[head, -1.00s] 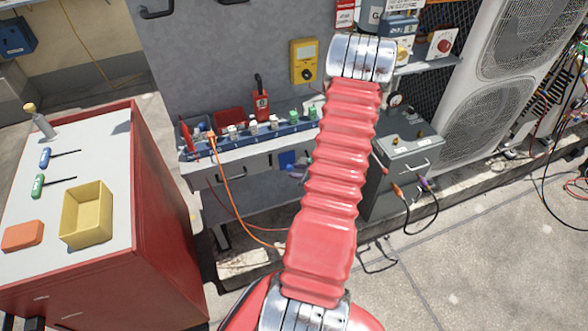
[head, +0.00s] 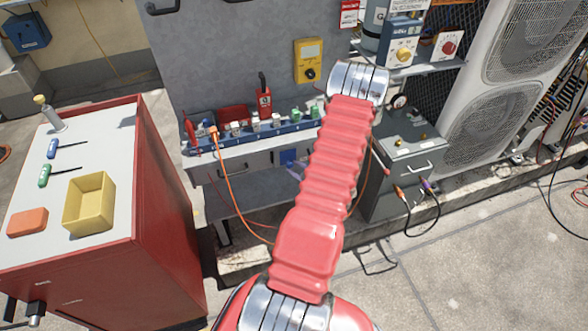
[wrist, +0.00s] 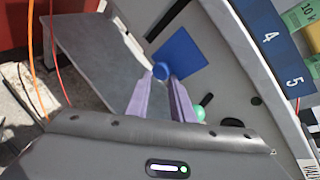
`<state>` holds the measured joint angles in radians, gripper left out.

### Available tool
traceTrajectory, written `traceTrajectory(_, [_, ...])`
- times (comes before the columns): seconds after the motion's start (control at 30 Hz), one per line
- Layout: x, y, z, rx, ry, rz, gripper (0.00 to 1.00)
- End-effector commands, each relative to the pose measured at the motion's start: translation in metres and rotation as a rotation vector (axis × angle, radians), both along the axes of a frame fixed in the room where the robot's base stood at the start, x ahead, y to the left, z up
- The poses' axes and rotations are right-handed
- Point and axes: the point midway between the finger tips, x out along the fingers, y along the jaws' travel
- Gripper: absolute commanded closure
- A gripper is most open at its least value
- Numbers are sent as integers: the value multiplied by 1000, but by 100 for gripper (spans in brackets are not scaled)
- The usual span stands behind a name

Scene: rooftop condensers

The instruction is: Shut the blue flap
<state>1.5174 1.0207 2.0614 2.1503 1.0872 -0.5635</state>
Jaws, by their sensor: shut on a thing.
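The blue flap (wrist: 184,52) is a flat square panel on the grey bench front in the wrist view. A round blue knob (wrist: 161,71) stands out at its lower left. My gripper (wrist: 163,80) has two pale purple fingers, shut on the blue knob. In the head view the blue flap (head: 288,157) shows small under the shelf, with my purple fingers (head: 295,172) just below it and my red arm covering the area to the right. I cannot tell how far the flap stands open.
Above is a blue numbered strip (wrist: 272,45) with small parts. Orange cable (head: 228,185) hangs left of my gripper. A red cart (head: 165,200) stands left, and a grey box (head: 405,165) right.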

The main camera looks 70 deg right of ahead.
Motion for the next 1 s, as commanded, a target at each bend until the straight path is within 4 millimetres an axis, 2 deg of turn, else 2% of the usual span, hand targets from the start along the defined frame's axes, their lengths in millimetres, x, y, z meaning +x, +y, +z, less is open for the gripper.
traceTrajectory(0.03, [5,18,-13,34,15,27,100])
traceTrajectory(0.3, [3,16,-13,34,15,23,100])
traceTrajectory(0.33, [2,16,-13,34,15,23,78])
traceTrajectory(0.6, [1,14,-13,32,13,20,59])
traceTrajectory(1.0, [-1,10,-12,28,12,11,58])
